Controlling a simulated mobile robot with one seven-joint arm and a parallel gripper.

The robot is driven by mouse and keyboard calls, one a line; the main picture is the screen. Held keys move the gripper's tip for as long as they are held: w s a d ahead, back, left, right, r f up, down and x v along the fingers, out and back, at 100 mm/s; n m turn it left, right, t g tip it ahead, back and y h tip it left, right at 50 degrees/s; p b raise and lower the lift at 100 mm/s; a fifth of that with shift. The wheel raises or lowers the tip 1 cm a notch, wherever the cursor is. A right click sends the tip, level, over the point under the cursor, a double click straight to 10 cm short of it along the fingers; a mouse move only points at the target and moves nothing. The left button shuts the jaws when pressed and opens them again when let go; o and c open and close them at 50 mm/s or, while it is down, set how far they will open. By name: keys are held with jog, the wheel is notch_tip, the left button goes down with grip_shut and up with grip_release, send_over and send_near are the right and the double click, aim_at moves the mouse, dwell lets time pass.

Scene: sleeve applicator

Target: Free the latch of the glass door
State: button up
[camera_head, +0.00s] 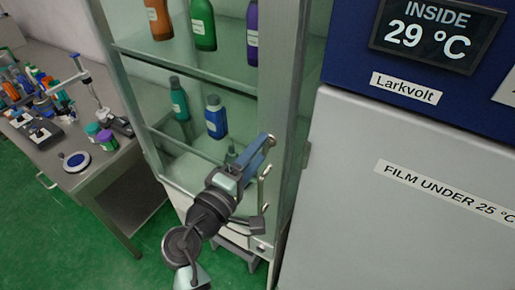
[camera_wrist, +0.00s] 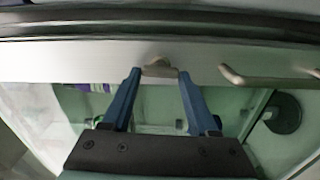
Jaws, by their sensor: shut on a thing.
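The glass door (camera_head: 222,75) fronts a tall cabinet with bottles on its shelves. The door looks closed. A small metal latch knob (camera_wrist: 158,67) sits on the pale door frame; in the head view only a bit of it (camera_head: 271,138) shows at my fingertips. My gripper (camera_wrist: 160,74) has its blue fingers on both sides of the knob and is shut on it. In the head view my gripper (camera_head: 266,145) reaches the door's right edge. A metal bar handle (camera_wrist: 264,81) is on the same frame, right of the knob in the wrist view.
A grey cabinet (camera_head: 400,215) with a blue top panel and a display (camera_head: 437,32) reading 29 °C stands close on the right. A cluttered bench (camera_head: 85,175) stands at left. Green floor (camera_head: 60,250) is open at lower left.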

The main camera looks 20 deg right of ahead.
jog(key=shift+n, duration=0.5)
jog(key=o, duration=1.4)
jog(key=b+v, duration=0.4)
jog(key=v, duration=0.9)
